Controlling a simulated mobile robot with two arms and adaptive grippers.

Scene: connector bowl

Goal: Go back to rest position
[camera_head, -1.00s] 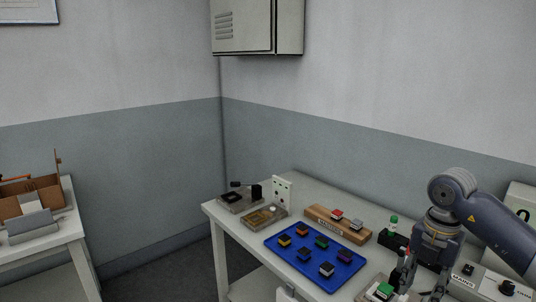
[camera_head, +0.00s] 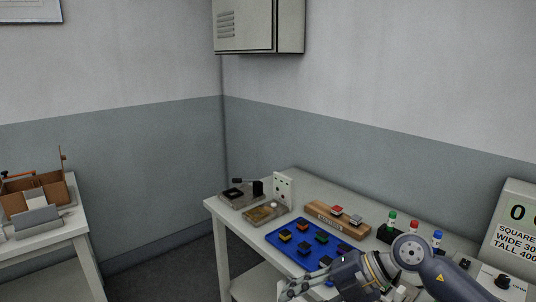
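My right gripper (camera_head: 287,291) comes in from the right at the bottom of the head view. It points left, in front of the near edge of the blue tray (camera_head: 275,240). Its fingers are small and seen from the side, so I cannot tell whether they are open, and no held object shows. My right forearm hides the tray's near right part. Several small blocks with coloured tops sit on the tray. My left gripper is not in view.
A wooden block (camera_head: 335,219) with two small pieces lies behind the tray. Grey fixtures (camera_head: 268,214) stand at the table's left corner. A side table (camera_head: 62,232) holds a cardboard box.

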